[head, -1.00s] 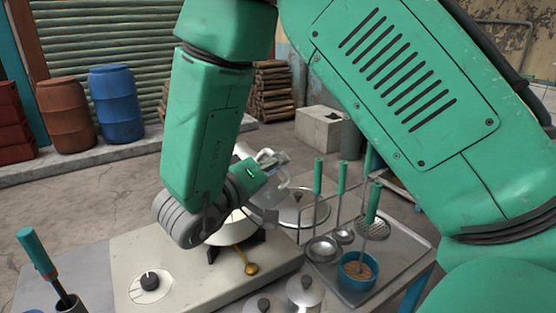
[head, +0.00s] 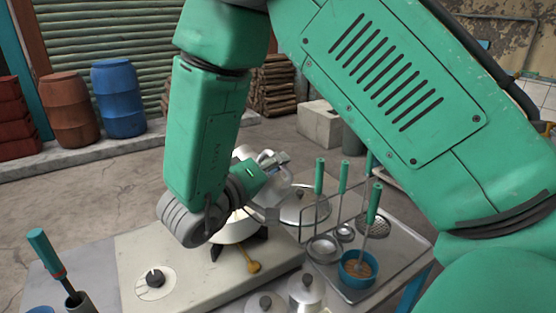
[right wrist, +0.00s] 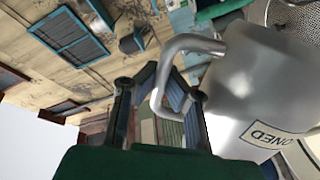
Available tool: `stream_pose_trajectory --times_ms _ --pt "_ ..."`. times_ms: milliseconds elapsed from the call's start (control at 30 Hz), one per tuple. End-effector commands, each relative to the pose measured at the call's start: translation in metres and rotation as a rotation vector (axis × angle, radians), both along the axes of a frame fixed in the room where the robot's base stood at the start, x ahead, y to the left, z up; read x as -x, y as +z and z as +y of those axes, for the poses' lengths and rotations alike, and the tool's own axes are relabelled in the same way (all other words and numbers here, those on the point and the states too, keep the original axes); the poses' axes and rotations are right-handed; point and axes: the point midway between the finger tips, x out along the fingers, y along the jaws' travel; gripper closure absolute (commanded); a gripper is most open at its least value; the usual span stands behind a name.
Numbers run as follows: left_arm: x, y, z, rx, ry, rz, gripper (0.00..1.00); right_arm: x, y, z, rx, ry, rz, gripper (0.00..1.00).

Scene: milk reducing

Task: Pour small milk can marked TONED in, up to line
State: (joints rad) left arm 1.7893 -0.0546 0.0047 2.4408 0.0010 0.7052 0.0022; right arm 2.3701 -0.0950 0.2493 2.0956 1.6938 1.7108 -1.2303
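The small metal milk can (right wrist: 235,85) has a label of which "ONED" shows in the right wrist view. In the head view the can (head: 272,190) is partly hidden by my right arm and is held above the burner unit. My right gripper (right wrist: 165,85) has its fingers closed around the can's loop handle (right wrist: 190,42); it also shows in the head view (head: 274,166). A silver pot (head: 238,229) sits on the burner under and beside the can, mostly covered by my wrist. Its inside, any line and any milk are hidden. My left gripper is out of view.
The burner unit (head: 195,277) has a knob (head: 154,278) and a brass valve (head: 254,267). To the right, a metal tray (head: 408,243) holds upright green-handled ladles and a blue cup (head: 357,270). Lidded pots (head: 305,290) stand in front. A green-handled tool (head: 45,253) stands at left.

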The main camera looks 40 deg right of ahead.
Motion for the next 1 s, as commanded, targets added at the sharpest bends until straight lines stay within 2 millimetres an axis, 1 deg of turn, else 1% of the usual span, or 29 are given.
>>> stream_pose_trajectory --times_ms 100,1000 --pt "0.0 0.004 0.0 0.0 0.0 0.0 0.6 -0.001 0.003 0.0 0.004 0.0 0.008 1.0" --pt "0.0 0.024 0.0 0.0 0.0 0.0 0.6 -0.005 0.006 0.0 0.012 -0.001 0.09 1.0"
